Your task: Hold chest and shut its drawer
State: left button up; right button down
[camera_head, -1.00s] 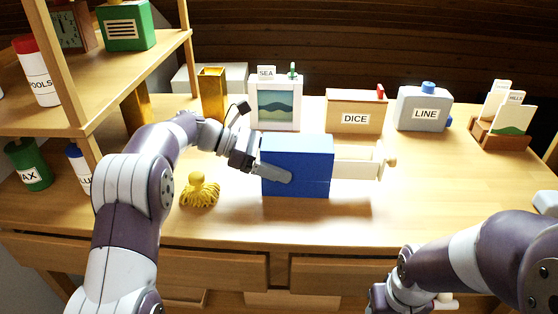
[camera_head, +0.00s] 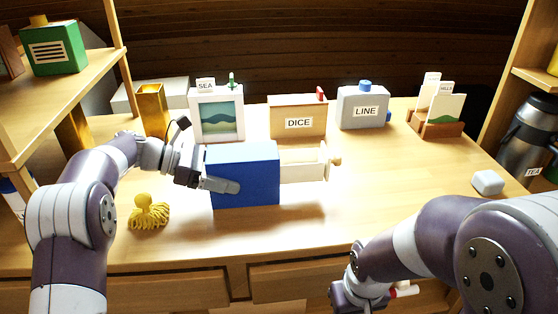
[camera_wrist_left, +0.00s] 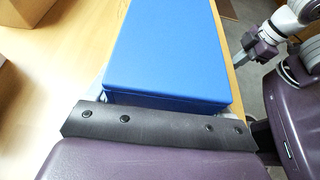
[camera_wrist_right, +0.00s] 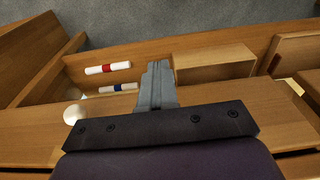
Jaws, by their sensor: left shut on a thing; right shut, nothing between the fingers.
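The blue chest (camera_head: 243,175) stands on the table. Its cream drawer (camera_head: 303,165) sticks out far to the right, with a round wooden knob (camera_head: 337,161) on its front. My left gripper (camera_head: 222,185) is shut on the chest's left end. The chest's blue top (camera_wrist_left: 172,50) fills the middle of the left wrist view. My right gripper (camera_wrist_right: 158,85) is shut and empty, low in front of the table's front edge, away from the chest. In the head view its fingers are mostly hidden.
A yellow tasselled thing (camera_head: 149,212) lies left of the chest. Behind stand a SEA picture frame (camera_head: 216,116), a DICE box (camera_head: 298,118), a LINE canister (camera_head: 363,107) and a card holder (camera_head: 436,125).

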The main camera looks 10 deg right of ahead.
jog(key=w+d+r+n+t+y, duration=0.15)
jog(key=w+r+t, duration=0.55)
jog(key=w+r, duration=0.95)
jog(key=w+r+n+t+y, duration=0.3)
jog(key=w+r+t, duration=0.4)
jog(key=w+r, duration=0.95)
jog(key=s+d+f+m+g+y, duration=0.25)
jog(key=s+d+f+g, duration=0.35)
jog(key=s+d+g, duration=0.6)
jog(key=w+a+f+m+t+h, duration=0.1)
jog(key=w+a+f, duration=0.3)
jog(key=a+f, duration=0.3)
jog(key=shift+w+a+f, duration=0.15)
jog(key=shift+a+f, duration=0.1)
jog(key=shift+f, duration=0.2)
jog(key=shift+a, duration=0.1)
